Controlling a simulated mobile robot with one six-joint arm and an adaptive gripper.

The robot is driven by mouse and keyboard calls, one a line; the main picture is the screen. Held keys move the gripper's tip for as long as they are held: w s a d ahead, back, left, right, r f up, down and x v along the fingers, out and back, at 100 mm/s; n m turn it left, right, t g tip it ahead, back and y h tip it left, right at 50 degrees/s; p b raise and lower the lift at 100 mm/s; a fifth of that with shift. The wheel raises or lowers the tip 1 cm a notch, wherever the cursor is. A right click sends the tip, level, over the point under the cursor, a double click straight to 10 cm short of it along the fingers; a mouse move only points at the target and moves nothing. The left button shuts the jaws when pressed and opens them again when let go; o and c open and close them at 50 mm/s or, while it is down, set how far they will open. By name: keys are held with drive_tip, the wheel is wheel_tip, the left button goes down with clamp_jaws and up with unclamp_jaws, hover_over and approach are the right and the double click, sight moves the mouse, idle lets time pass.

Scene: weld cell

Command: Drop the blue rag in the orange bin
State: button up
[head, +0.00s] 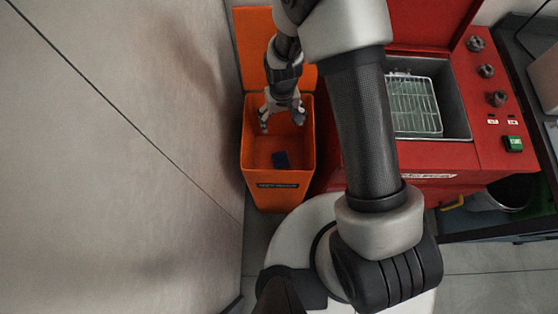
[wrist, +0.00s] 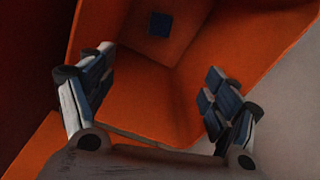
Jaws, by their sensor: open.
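The orange bin (head: 262,186) stands open against the wall on the left in the head view, with its lid raised behind it. The blue rag (head: 281,160) shows as a small dark blue patch inside the bin. In the wrist view the rag (wrist: 160,24) is a small dark square against the orange inside of the bin (wrist: 165,95). My gripper (head: 283,120) is over the bin's mouth, fingers pointing down and spread apart. Nothing is between the fingers in the wrist view (wrist: 155,105). The rag is apart from both fingers.
A red machine (head: 450,150) with an open lid, knobs and a green switch stands right of the bin. A wire basket (head: 413,105) sits in its grey tank. A dark bench (head: 535,100) is at the far right. The wall (head: 120,150) is close on the bin's left.

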drive_tip(key=shift+r, duration=0.1)
wheel_tip(320, 180, up, 12)
idle(0.4)
idle(0.4)
